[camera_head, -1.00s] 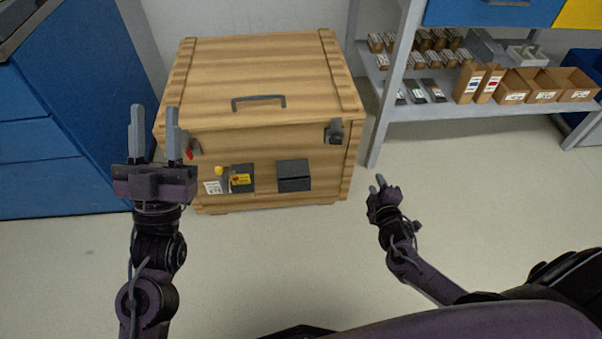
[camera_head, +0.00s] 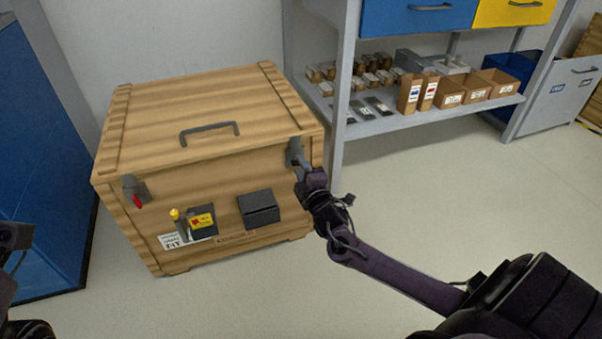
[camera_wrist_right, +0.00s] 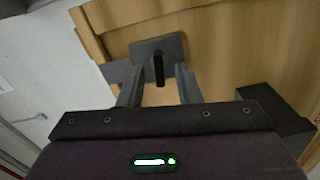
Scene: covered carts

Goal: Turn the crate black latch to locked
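The wooden crate (camera_head: 210,110) stands on the floor at the left in the head view. Its black latch (camera_head: 292,150) is at the upper right of the front face. In the right wrist view the latch's grey plate (camera_wrist_right: 172,44) carries a narrow black handle (camera_wrist_right: 158,70), which points roughly along the fingers. My right gripper (camera_head: 301,166) is at the latch. In the wrist view its two fingers (camera_wrist_right: 158,86) are apart, one on each side of the handle, with gaps visible. Only dark parts of my left arm show at the left edge; no left fingers are visible.
A red-tabbed latch (camera_head: 136,196), a yellow-knobbed switch box (camera_head: 201,219) and a dark box (camera_head: 258,208) are on the crate front. A grey shelf (camera_head: 440,112) with small boxes stands close to the crate's right. A blue cabinet (camera_head: 40,150) is at left. Floor at right is clear.

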